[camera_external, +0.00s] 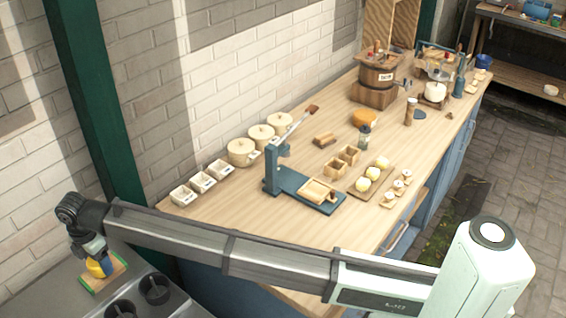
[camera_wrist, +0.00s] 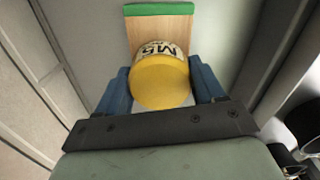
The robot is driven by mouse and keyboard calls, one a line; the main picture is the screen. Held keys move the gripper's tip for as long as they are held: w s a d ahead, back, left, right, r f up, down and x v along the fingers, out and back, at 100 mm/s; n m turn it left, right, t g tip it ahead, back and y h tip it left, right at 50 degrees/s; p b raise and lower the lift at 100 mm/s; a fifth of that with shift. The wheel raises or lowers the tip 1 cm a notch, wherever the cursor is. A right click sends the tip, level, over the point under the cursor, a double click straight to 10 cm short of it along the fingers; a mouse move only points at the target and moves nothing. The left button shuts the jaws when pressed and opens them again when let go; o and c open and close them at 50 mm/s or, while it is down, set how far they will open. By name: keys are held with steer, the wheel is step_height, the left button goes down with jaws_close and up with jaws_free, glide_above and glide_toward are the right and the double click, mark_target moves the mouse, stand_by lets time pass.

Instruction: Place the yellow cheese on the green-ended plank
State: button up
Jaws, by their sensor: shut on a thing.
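The yellow cheese (camera_wrist: 160,82) is a round piece with a pale label reading "M5" on its side. My gripper (camera_wrist: 162,88) is shut on it, with a blue finger on each side. In the external view my gripper (camera_external: 98,262) is at the lower left, with the cheese (camera_external: 100,267) at its tip. The green-ended plank (camera_wrist: 160,28) is light wood with a green end, directly beyond the cheese in the wrist view. In the external view the plank (camera_external: 86,282) lies under the cheese on the grey surface. I cannot tell whether the cheese touches the plank.
Two dark round cups (camera_external: 155,288) stand on the grey surface right of the plank. A green post (camera_external: 95,110) and brick wall rise behind. The wooden bench (camera_external: 240,215) to the right holds a blue press (camera_external: 300,188), lidded pots and several small containers.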

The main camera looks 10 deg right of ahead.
steer(key=o, duration=1.2)
steer(key=shift+c, duration=0.2)
step_height(320, 180, up, 12)
steer(key=shift+r, duration=0.1)
